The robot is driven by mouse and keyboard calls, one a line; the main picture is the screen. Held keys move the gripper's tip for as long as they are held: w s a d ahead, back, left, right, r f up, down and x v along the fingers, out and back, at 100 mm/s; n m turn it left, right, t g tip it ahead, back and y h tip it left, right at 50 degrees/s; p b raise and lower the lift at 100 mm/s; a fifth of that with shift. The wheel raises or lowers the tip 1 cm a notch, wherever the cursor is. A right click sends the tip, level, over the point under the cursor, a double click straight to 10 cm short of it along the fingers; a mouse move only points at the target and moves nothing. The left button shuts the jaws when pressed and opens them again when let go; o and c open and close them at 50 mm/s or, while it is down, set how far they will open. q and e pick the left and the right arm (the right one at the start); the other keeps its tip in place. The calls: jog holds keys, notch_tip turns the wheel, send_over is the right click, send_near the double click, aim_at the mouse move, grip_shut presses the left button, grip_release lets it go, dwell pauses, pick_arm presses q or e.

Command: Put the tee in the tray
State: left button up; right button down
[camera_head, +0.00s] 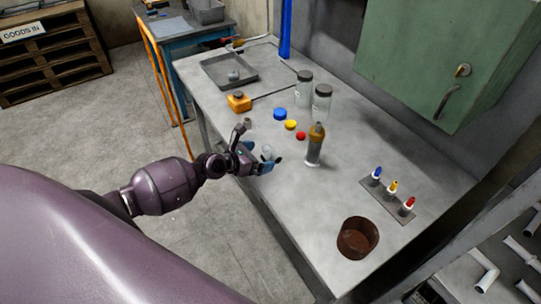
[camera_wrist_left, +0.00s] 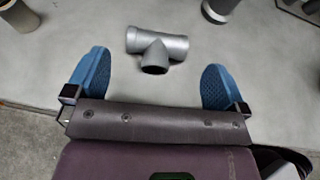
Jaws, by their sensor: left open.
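The tee is a grey pipe fitting lying on the bench; it shows in the left wrist view (camera_wrist_left: 157,48) and small in the head view (camera_head: 267,151). My left gripper (camera_head: 257,156) is open at the bench's near edge. In the left wrist view its blue fingers (camera_wrist_left: 157,80) stand wide apart on either side of the tee, with gaps on both sides. It holds nothing. The grey metal tray (camera_head: 248,78) is at the far left end of the bench, with a small grey piece (camera_head: 233,75) in it. My right gripper is not in view.
A small grey cylinder (camera_head: 247,123) stands near the left fingers. A brown pot (camera_head: 357,238) and marker rack (camera_head: 388,200) are at right.

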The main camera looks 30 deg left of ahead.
aim_at(269, 152)
pick_arm(q)
jog(key=shift+b+x, duration=0.7)
jog(key=shift+x, duration=2)
jog(key=shift+w+a+r, duration=0.1)
jog(key=shift+r, duration=0.1)
jog(key=c, duration=1.1)
jog(key=shift+c, duration=0.4)
